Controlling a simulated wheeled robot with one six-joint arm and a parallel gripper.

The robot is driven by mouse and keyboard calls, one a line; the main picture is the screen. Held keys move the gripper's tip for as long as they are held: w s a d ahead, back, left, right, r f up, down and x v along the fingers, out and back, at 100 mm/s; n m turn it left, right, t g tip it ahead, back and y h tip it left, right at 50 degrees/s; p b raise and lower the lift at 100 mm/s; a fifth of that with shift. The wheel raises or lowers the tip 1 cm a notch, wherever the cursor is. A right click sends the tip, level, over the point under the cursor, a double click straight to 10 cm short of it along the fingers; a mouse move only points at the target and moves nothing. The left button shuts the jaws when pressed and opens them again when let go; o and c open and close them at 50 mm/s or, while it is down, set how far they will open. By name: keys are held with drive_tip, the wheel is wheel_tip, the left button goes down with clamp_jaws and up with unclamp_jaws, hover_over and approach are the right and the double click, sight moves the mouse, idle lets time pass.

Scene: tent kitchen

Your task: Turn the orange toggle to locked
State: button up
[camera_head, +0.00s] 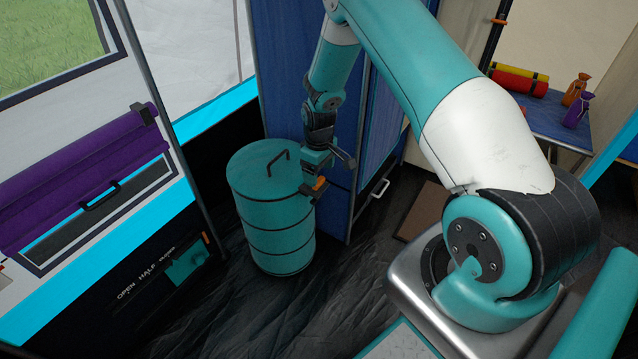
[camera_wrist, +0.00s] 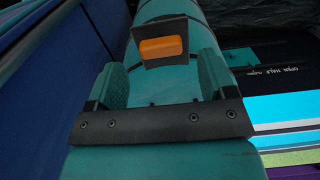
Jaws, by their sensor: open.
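The orange toggle (camera_head: 319,184) is on the upper right side of a teal barrel (camera_head: 270,222) with a handled lid. In the wrist view the toggle (camera_wrist: 161,48) is a short orange bar lying crosswise on a dark square plate (camera_wrist: 178,29). My gripper (camera_head: 328,160) is beside the barrel's upper right edge, close to the toggle. In the wrist view my gripper's (camera_wrist: 162,78) two teal fingers are apart, with nothing between them. The toggle shows just beyond the fingertips, roughly centred between them. I cannot tell whether anything touches it. No lock marking is readable.
A blue cabinet (camera_head: 338,206) with a grey handle stands just right of the barrel. A blue table (camera_head: 548,118) with rolls and bottles is at the back right. A panel (camera_head: 160,290) marked open and half is at lower left. Dark floor (camera_head: 330,300) in front is clear.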

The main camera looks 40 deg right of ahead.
sight(319, 180)
drive_tip(key=shift+f, duration=2.1)
drive_tip(key=c, duration=0.9)
drive_tip(key=shift+c, duration=0.2)
